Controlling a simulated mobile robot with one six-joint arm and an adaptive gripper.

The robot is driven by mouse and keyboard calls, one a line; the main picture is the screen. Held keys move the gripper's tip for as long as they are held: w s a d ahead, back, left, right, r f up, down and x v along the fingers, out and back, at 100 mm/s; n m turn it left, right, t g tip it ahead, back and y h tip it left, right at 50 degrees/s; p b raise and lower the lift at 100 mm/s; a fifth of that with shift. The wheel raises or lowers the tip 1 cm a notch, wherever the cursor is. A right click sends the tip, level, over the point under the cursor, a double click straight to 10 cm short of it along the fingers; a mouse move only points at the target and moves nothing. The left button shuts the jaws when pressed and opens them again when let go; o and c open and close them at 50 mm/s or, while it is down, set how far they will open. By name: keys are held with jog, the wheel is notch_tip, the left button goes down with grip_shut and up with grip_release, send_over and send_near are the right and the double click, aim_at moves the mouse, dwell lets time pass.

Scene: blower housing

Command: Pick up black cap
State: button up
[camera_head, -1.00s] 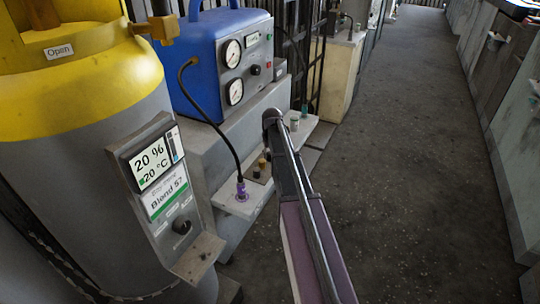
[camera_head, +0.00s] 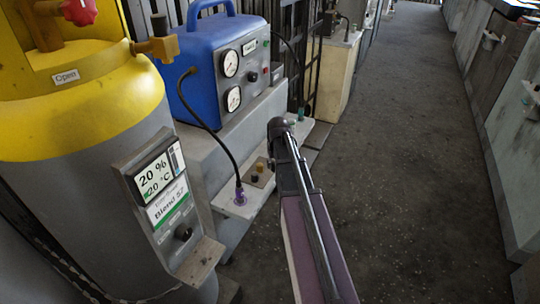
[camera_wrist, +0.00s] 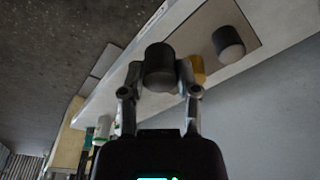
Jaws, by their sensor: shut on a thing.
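My gripper (camera_wrist: 160,82) is shut on a black cap (camera_wrist: 159,66), a short dark cylinder between its two fingertips in the wrist view. Beyond it to the right, a second dark cylinder with a pale end (camera_wrist: 229,44) stands on a brownish plate (camera_wrist: 205,22). A brass-coloured fitting (camera_wrist: 198,70) shows just right of the right finger, partly hidden by it. In the head view the plate (camera_head: 265,180) lies on the pale ledge with a small brass piece and a dark piece on it.
The ledge (camera_head: 234,208) runs along the grey base below a blue machine with gauges (camera_head: 217,60). A black hose (camera_head: 213,132) bends down to a purple fitting (camera_head: 240,195). A yellow-topped tank (camera_head: 75,110) stands at left. The floor aisle (camera_head: 410,150) at right is clear.

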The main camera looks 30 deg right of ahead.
jog(key=s, duration=0.6)
jog(key=shift+s+a+r, duration=0.35)
jog(key=shift+s+a, duration=0.05)
jog(key=shift+a, duration=0.05)
jog(key=shift+s, duration=0.15)
dwell(0.6)
